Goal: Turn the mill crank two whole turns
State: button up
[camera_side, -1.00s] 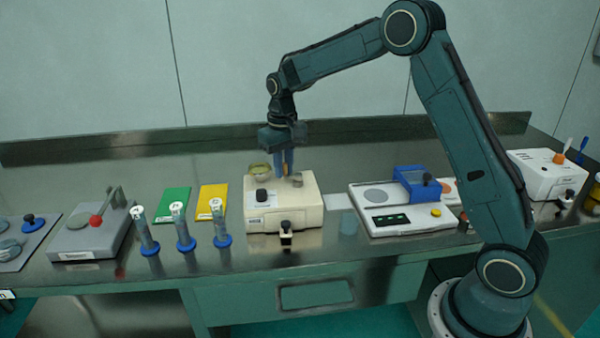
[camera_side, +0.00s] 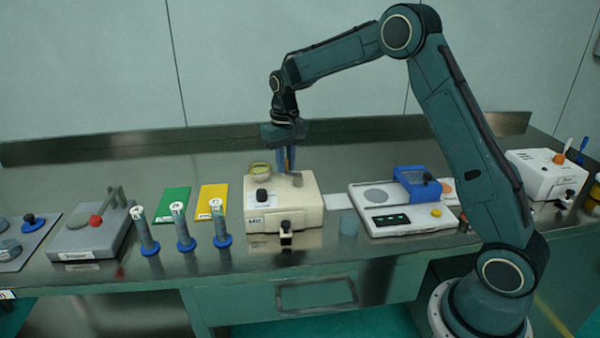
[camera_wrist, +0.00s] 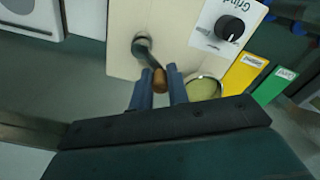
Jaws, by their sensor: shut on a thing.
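The mill is a cream box (camera_side: 305,216) on the steel bench in the side view, with a black knob (camera_side: 262,195) on its top. In the wrist view its top panel (camera_wrist: 120,60) shows the crank's grey arm (camera_wrist: 144,50), reaching from a round hub to a brown handle (camera_wrist: 160,80). My gripper (camera_side: 286,165) is above the back part of the mill. In the wrist view my gripper (camera_wrist: 161,86) has its two blue fingers on either side of the brown handle, shut on it. The handle's lower part is partly hidden by the fingers.
Green (camera_side: 173,204) and yellow (camera_side: 212,202) cards and several blue-footed tubes (camera_side: 184,228) stand left. A white device with a blue box (camera_side: 414,182) lies right.

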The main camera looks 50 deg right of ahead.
jog(key=shift+s+d+f, duration=0.15)
jog(key=shift+d+f, duration=0.1)
jog(key=shift+d, duration=0.3)
jog(key=shift+r, duration=0.15)
jog(key=shift+d, duration=0.15)
jog(key=shift+d+r, duration=0.3)
jog(key=shift+d, duration=0.45)
jog(key=shift+d, duration=0.1)
jog(key=shift+s+d, duration=0.45)
jog(key=shift+s, duration=0.1)
jog(key=shift+s+d, duration=0.1)
jog(key=shift+s, duration=0.1)
jog(key=shift+s+f, duration=0.15)
